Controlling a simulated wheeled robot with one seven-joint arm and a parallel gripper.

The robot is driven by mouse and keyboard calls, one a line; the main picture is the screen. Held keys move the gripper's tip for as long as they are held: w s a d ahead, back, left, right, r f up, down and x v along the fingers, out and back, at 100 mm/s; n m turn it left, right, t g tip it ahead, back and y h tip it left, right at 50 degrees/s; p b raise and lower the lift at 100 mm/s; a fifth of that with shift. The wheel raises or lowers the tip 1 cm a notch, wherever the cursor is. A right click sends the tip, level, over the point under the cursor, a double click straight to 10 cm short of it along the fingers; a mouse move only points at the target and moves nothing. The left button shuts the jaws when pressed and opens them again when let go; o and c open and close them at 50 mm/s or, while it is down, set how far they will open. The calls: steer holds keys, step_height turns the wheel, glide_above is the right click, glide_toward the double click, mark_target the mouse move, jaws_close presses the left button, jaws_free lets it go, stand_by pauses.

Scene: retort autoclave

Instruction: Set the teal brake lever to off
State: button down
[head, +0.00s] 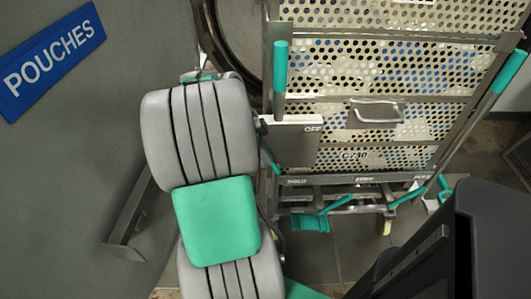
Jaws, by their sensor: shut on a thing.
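A grey plate (292,145) marked OFF is fixed to the left front of the perforated cart. A HOLD label (297,181) sits below it on the cart's lower rail. A short slanted teal bar (269,156), which looks like the brake lever, shows at the plate's left edge, just right of my arm. Its left part is hidden behind my arm, so its full position cannot be told. My grey arm with a teal pad covers the area left of the plate. My gripper is hidden behind the arm, and its fingers do not show.
The perforated metal cart (400,60) has upright teal handles (280,67) at left and right (508,71). Teal pedals (310,223) are near its wheels. A round vessel rim (222,45) stands behind. A blue POUCHES sign (52,60) lies on a grey surface at left.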

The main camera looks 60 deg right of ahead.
steer(key=shift+w, duration=0.1)
steer(key=shift+s+d+f+t+b, duration=0.2)
steer(key=shift+s+t+b, duration=0.2)
steer(key=shift+b, duration=0.6)
steer(key=shift+r+t+y+b, duration=0.3)
steer(key=shift+r, duration=0.05)
steer(key=c, duration=1.4)
jaws_free()
steer(key=shift+s, duration=0.1)
steer(key=shift+r, duration=0.1)
steer(key=p+v, duration=0.6)
steer(key=v, duration=0.2)
